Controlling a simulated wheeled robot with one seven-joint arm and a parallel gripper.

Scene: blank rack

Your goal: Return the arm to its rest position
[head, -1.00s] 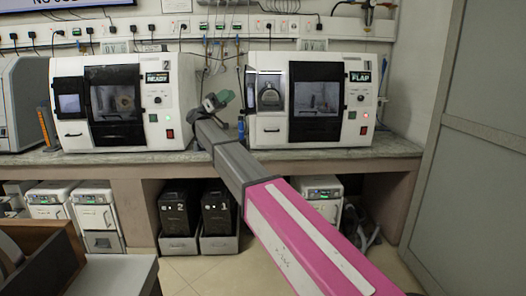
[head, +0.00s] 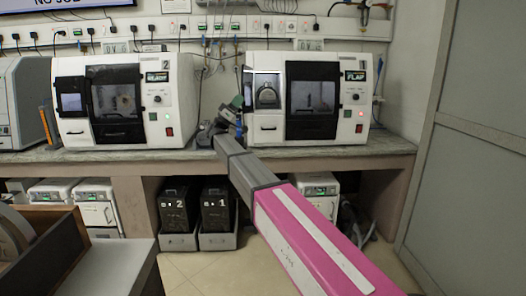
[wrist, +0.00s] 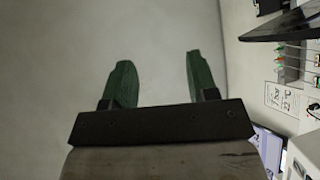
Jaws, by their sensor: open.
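My arm, pink and grey, reaches from the lower right of the head view toward the gap between the two white machines. My gripper (head: 238,103) is at its far end, close to the left side of the right machine (head: 262,128). In the wrist view, the two green fingers of my gripper (wrist: 157,80) stand apart with nothing between them. A plain pale surface fills the view behind them. I cannot tell from the head view whether the gripper touches the right machine.
The left machine (head: 72,128) and the right one stand on a grey bench (head: 385,147). Black bins (head: 215,210) and white units (head: 95,205) sit underneath. A wooden box (head: 50,248) is at lower left. A grey door (head: 475,130) closes off the right side.

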